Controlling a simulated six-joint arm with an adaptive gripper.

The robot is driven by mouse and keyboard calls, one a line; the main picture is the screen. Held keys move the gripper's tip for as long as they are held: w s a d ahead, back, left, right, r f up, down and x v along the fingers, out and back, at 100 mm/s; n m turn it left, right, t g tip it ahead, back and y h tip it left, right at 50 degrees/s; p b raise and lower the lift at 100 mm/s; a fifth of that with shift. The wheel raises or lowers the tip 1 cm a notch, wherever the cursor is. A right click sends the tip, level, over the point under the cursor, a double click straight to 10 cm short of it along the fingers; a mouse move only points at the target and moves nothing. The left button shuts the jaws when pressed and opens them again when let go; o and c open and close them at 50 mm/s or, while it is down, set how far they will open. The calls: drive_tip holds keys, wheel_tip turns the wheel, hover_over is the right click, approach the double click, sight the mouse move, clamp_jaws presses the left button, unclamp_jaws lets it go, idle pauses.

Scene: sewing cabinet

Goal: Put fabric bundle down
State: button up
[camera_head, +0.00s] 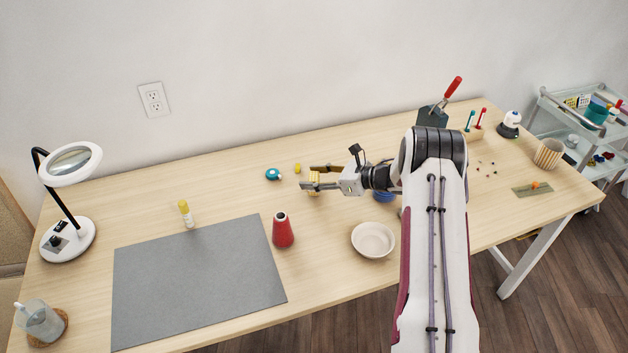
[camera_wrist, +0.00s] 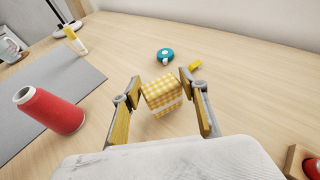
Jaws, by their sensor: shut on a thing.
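The fabric bundle (camera_wrist: 162,95) is a small yellow-and-white checked block. It sits between the two fingers of my gripper (camera_wrist: 160,104) in the wrist view, and the fingers are shut on it. In the head view the bundle (camera_head: 314,182) shows as a small yellow patch between the fingers of my gripper (camera_head: 318,181), over the middle of the table. I cannot tell whether its underside touches the wood.
A teal tape measure (camera_head: 273,174) and a small yellow item (camera_head: 297,168) lie just behind. A red thread cone (camera_head: 283,231), a grey mat (camera_head: 195,280) and a cream bowl (camera_head: 373,240) are nearer the front. Bare wood (camera_head: 235,190) lies left of my gripper.

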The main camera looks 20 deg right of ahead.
drive_tip(key=shift+f, duration=0.55)
drive_tip(key=shift+f, duration=0.15)
drive_tip(key=o, duration=0.9)
drive_tip(key=shift+c, duration=0.2)
drive_tip(key=shift+s+d+r, duration=0.1)
drive_tip(key=shift+r, duration=0.1)
drive_tip(key=v, duration=1.1)
drive_tip(key=shift+s+d, duration=0.2)
drive_tip(key=shift+s, duration=0.05)
drive_tip(key=shift+r, duration=0.15)
